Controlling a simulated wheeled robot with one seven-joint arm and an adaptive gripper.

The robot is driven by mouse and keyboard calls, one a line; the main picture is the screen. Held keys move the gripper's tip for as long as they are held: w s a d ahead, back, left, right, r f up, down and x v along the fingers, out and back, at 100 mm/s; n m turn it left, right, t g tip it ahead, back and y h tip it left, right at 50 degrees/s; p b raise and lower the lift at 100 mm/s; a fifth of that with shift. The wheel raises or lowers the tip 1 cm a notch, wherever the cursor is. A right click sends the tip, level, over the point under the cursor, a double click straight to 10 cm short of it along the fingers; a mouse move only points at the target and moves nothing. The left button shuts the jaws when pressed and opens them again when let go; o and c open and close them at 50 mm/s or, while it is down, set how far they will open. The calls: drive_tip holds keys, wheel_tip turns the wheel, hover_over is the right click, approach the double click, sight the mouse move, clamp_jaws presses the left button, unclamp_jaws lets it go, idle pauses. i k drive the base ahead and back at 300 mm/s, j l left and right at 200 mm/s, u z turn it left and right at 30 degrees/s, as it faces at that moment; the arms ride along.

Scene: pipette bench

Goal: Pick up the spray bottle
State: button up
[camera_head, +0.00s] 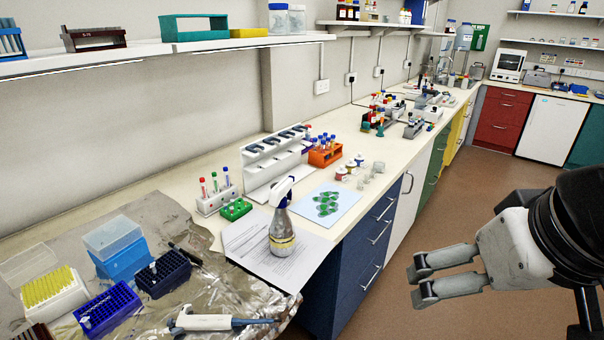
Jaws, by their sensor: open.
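The spray bottle (282,229) stands upright on printed paper sheets (248,250) near the front edge of the bench. It has a clear grey body with a yellowish band low down and a white and dark blue spray head. My gripper (416,283) is open and empty at the lower right, out over the floor beyond the bench's front edge. Its two fingers point left, toward the bench. A wide gap lies between my gripper and the bottle. The bottle is in full view with nothing in front of it.
A blue sheet with green pieces (327,204) lies right of the bottle. A white pipette stand (272,165) and a green rack (236,209) are behind it. Foil (235,292) with a pipette (215,322) and tip boxes lies to the left. A shelf (160,53) hangs above.

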sight(281, 229)
drive_tip(key=i+l+u, duration=0.3)
drive_tip(key=i, duration=0.3)
drive_tip(key=i+l+u, duration=0.3)
drive_tip(key=i+l, duration=0.15)
drive_tip(key=i, duration=0.1)
